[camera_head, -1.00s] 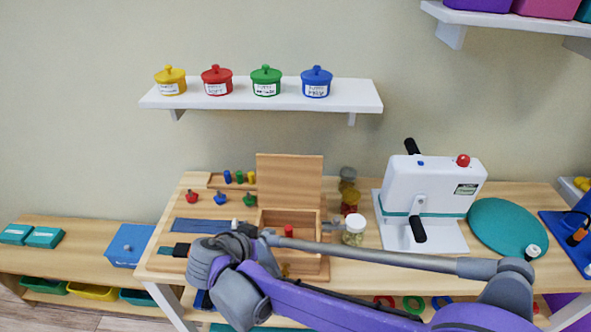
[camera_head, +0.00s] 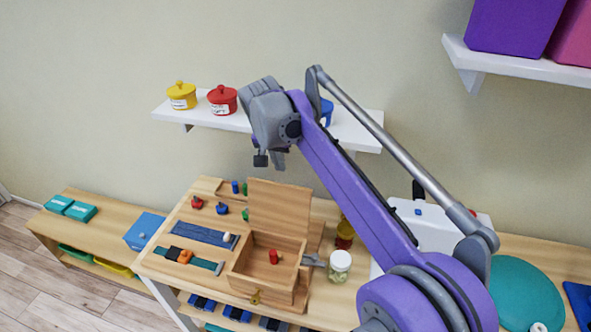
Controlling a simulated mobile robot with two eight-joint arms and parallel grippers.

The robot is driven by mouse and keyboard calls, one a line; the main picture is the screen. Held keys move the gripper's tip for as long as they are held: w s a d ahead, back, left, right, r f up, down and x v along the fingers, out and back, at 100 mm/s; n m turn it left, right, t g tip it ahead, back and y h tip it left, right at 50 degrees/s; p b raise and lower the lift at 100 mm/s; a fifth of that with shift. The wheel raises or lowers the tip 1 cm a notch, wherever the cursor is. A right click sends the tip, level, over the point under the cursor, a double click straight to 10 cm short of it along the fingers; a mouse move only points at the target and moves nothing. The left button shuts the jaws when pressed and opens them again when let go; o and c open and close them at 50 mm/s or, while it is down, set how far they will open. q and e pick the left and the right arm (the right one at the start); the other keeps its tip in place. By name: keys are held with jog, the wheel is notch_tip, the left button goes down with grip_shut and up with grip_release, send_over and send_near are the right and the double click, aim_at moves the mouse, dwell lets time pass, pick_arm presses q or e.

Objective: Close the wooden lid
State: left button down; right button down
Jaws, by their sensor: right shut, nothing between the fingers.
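The wooden lid (camera_head: 280,211) stands open, upright at the back of the wooden box (camera_head: 246,285) on the table. The box's inside shows, with a red piece (camera_head: 274,257) in it. A small brass-coloured fitting (camera_head: 255,297) is on the box's front. My right gripper (camera_head: 269,159) is raised above and behind the lid in the picture, in front of the wall shelf, pointing down. It is shut, empty and apart from the lid. My left gripper is not in view.
My right arm covers part of the shelf (camera_head: 357,140) and the white machine (camera_head: 428,236). A jar (camera_head: 340,265) stands right of the box. Strap boards (camera_head: 204,235) lie to its left. A teal disc (camera_head: 525,290) lies at the right.

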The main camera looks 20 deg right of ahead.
aim_at(281, 205)
jog(key=w+x, duration=0.1)
jog(key=x, duration=0.8)
jog(key=shift+w+d, duration=0.1)
jog(key=shift+w, duration=0.05)
jog(key=shift+s+a+r+t+b, duration=0.25)
jog(key=shift+s+a+t+b, duration=0.1)
jog(key=shift+s, duration=0.1)
